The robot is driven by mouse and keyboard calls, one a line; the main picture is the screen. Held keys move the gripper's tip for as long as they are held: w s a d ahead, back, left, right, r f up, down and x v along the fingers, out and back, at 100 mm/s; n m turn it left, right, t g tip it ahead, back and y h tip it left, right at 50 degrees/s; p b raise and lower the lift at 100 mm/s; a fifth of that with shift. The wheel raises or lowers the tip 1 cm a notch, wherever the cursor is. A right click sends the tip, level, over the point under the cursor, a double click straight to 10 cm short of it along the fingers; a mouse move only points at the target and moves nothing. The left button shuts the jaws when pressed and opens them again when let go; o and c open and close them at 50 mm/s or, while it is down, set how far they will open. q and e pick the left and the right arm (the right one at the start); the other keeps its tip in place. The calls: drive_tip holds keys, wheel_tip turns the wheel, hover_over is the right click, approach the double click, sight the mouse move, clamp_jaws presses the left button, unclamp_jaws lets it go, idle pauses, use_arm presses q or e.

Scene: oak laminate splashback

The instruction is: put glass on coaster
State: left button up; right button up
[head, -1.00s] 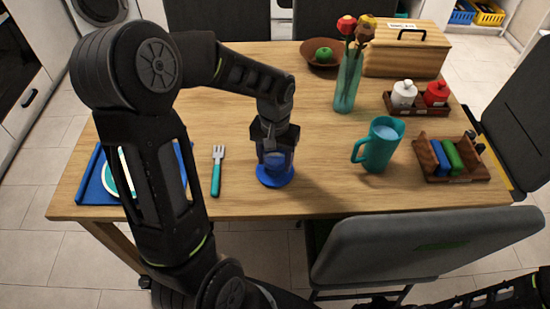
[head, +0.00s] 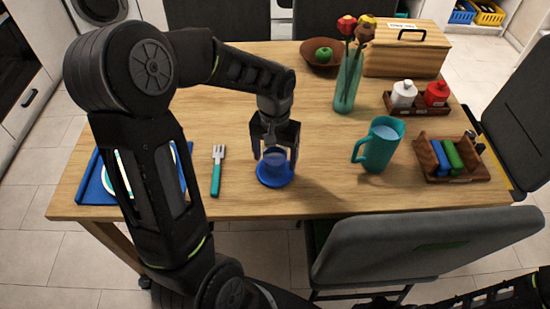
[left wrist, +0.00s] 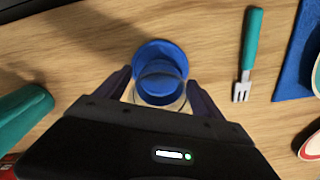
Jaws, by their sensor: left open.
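My right gripper is out of view.
A fork (head: 217,170) lies left of the coaster, beside a blue placemat with a plate (head: 92,188). A teal pitcher (head: 380,146) stands to the right. A grey chair (head: 420,235) is at the front edge.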

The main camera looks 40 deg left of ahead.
use_arm(q)
wheel_tip(320, 180, up, 11)
idle(0.3)
drive_tip(key=shift+f, duration=0.15)
idle(0.6)
